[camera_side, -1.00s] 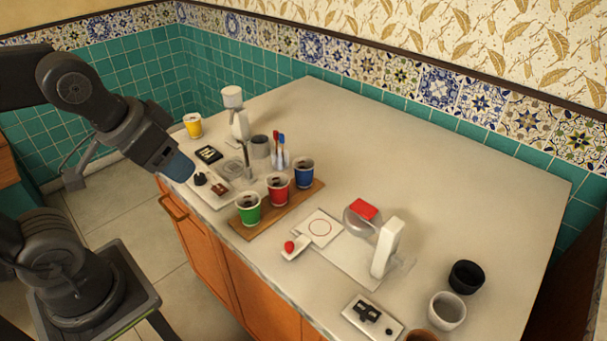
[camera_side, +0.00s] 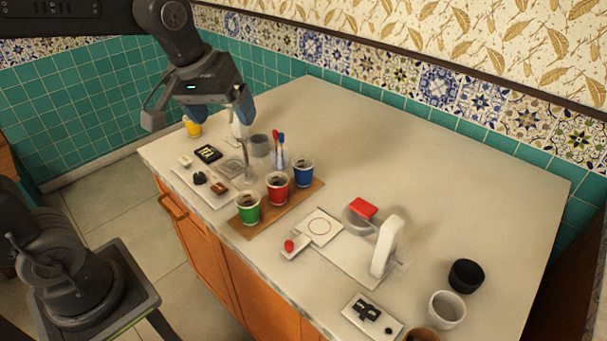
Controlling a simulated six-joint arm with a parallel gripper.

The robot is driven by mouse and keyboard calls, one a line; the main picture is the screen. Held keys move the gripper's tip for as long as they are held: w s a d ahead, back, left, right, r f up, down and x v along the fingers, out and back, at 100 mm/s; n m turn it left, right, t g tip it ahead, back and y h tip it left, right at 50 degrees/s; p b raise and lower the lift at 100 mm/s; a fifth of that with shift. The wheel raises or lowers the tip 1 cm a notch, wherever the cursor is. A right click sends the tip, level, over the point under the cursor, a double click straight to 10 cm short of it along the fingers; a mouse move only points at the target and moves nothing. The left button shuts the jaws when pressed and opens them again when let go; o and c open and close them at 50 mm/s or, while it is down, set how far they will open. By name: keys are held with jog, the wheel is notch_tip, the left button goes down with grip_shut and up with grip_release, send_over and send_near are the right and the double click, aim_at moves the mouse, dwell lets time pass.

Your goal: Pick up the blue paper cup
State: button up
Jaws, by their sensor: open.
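The blue paper cup (camera_side: 303,173) stands upright at the right end of a wooden board (camera_side: 252,228). It holds something dark. A red cup (camera_side: 277,188) and a green cup (camera_side: 248,209) stand beside it on the same board. My gripper (camera_side: 219,116) is open, with blue fingertips, above the back left of the counter. It is up and to the left of the blue cup and apart from it. No object shows between its fingers.
A clear holder with brushes or pens (camera_side: 279,155) and a grey cup (camera_side: 260,146) stand behind the board. A yellow cup (camera_side: 193,128) is partly hidden by my gripper. A white device (camera_side: 385,247) stands to the right. The counter's back right is clear.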

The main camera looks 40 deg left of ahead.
jog(key=w+a+f+n+g, duration=0.1)
jog(key=w+f+n, duration=0.15)
jog(key=w, duration=0.45)
jog(key=w+a+f+n+g, duration=0.1)
jog(key=w+f+n, duration=0.1)
jog(key=w+n, duration=0.35)
jog(key=n+g, duration=0.2)
jog(key=n, duration=0.2)
send_over(304, 173)
jog(key=w+a, duration=0.1)
jog(key=a, duration=0.1)
notch_tip(304, 173, down, 11)
jog(key=shift+n, duration=0.3)
jog(key=shift+w+f, duration=0.2)
jog(key=shift+f, duration=3.3)
jog(key=shift+w+f, duration=0.2)
jog(key=shift+f, duration=3.3)
jog(key=c, duration=0.8)
